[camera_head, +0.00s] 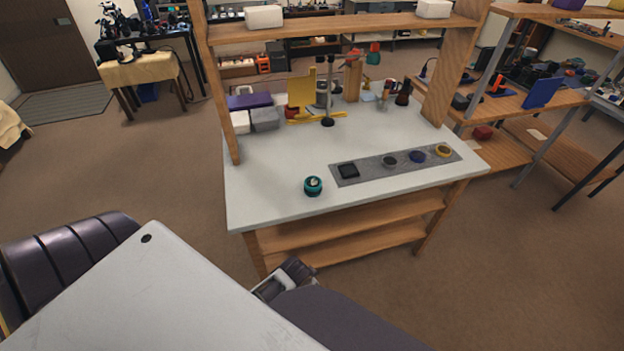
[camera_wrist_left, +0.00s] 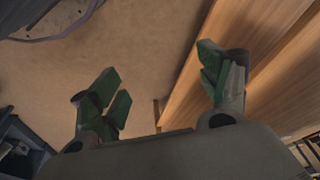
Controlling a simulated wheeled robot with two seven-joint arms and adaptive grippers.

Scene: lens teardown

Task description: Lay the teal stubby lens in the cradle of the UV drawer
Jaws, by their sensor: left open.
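The teal stubby lens (camera_head: 313,187) stands near the front left edge of the white workbench (camera_head: 270,160) in the head view. No gripper touches it. My left gripper (camera_wrist_left: 160,95) shows in the left wrist view with its green-padded fingers wide apart and nothing between them. Brown floor and light wooden boards lie beyond the fingers. One of my arms comes in at the bottom of the head view, low in front of the bench; its fingers are not clear there. I cannot make out the UV drawer or its cradle. My right gripper is not identifiable.
A grey mat (camera_head: 350,177) with a black square and several ring-like parts lies right of the lens. A yellow stand (camera_head: 301,92), grey boxes (camera_head: 264,119) and a purple box (camera_head: 249,100) stand at the back. Wooden posts and an upper shelf (camera_head: 340,26) frame the bench.

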